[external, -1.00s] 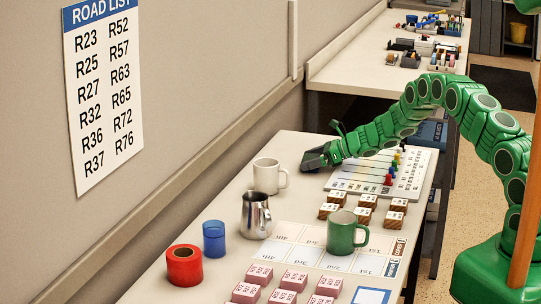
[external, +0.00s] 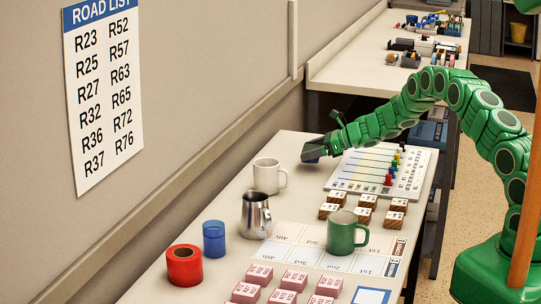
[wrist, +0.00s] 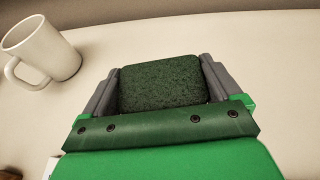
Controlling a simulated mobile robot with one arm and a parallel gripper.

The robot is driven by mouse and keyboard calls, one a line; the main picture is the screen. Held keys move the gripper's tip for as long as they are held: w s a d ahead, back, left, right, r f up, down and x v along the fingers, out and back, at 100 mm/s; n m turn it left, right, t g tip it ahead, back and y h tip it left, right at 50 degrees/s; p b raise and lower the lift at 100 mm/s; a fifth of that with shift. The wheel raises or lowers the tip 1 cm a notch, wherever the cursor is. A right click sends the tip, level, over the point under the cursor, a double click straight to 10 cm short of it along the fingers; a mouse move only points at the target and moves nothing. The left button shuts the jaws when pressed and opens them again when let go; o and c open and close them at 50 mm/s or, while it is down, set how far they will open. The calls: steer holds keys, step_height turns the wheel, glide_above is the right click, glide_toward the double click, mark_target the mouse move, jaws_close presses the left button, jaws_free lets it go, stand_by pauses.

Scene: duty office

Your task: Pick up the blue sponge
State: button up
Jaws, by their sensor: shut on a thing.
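The blue sponge shows in the external view as a small blue patch (external: 311,160) under my gripper (external: 316,151), near the table's far left part. In the wrist view a block with a rough dark green top face (wrist: 161,83) sits between the two grey fingers of my gripper (wrist: 160,84); this looks like the sponge's upper side. The fingers are shut on it from left and right. Most of the sponge's blue body is hidden. It looks slightly above the table, though the exact gap is unclear.
A white mug (external: 268,176) stands close to the gripper; it also shows in the wrist view (wrist: 40,50). A steel pitcher (external: 256,215), green mug (external: 346,232), wooden blocks (external: 362,215) and a board with colored pegs (external: 378,170) stand nearby. The wall runs along the left.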

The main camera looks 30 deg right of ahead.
steer(key=s+d+r, duration=0.2)
steer(key=s+r, duration=0.7)
steer(key=s, duration=0.4)
steer(key=shift+s+d+r, duration=0.3)
steer(key=shift+s+r, duration=0.05)
steer(key=shift+r, duration=0.05)
